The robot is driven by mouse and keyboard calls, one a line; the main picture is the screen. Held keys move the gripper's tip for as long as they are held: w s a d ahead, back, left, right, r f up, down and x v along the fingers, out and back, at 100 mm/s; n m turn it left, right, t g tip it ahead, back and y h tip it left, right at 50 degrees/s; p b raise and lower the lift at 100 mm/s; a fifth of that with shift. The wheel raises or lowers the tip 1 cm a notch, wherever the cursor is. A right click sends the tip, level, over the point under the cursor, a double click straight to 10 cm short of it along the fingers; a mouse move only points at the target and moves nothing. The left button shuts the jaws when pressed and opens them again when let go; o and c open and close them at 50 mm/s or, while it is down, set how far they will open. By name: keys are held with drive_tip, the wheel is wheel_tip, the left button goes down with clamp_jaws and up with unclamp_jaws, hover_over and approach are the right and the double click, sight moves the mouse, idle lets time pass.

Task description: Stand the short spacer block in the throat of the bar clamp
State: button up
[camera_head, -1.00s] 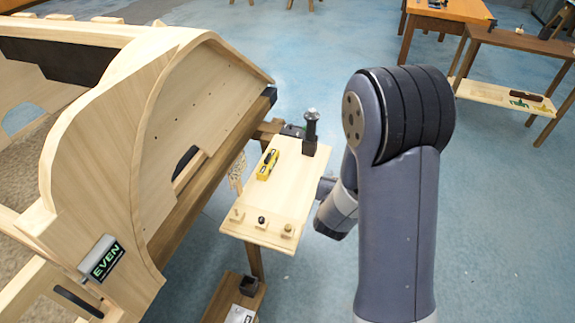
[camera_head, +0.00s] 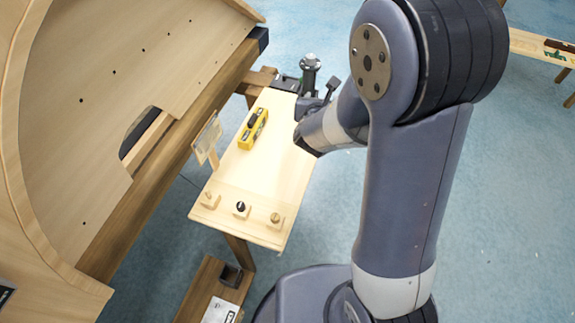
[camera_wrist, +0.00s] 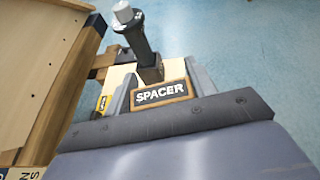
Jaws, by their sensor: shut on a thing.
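The spacer block (camera_wrist: 160,94), wooden-edged with a dark face reading SPACER, is between the fingers of my gripper (camera_wrist: 160,92) in the wrist view. My gripper is shut on it. The bar clamp (camera_head: 309,75), a dark upright with a silver top, stands at the far end of the pale board in the head view. In the wrist view the clamp (camera_wrist: 137,38) rises just beyond the spacer, slightly left. I cannot tell whether spacer and clamp touch; the throat is not clearly seen. In the head view my arm hides the spacer.
The pale board (camera_head: 255,180) carries a yellow level (camera_head: 253,128) and small wooden blocks with knobs (camera_head: 240,208) at its near end. A large curved wooden frame (camera_head: 150,60) stands close on the left. A lower shelf (camera_head: 205,285) sits below. Open floor lies right.

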sight(287, 151)
drive_tip(key=a+f+n+y+b, duration=0.25)
drive_tip(key=a+f+b, duration=0.55)
drive_tip(key=b, duration=0.5)
drive_tip(key=shift+y, duration=0.45)
drive_tip(key=f+b, duration=0.2)
drive_tip(key=f, duration=0.1)
drive_tip(key=f+b, duration=0.1)
drive_tip(key=f, duration=0.2)
drive_tip(key=f+b, duration=0.2)
drive_tip(key=f, duration=0.1)
drive_tip(key=shift+a+b, duration=0.3)
drive_tip(key=shift+a, duration=0.05)
drive_tip(key=o, duration=1)
drive_tip(key=shift+c, duration=0.2)
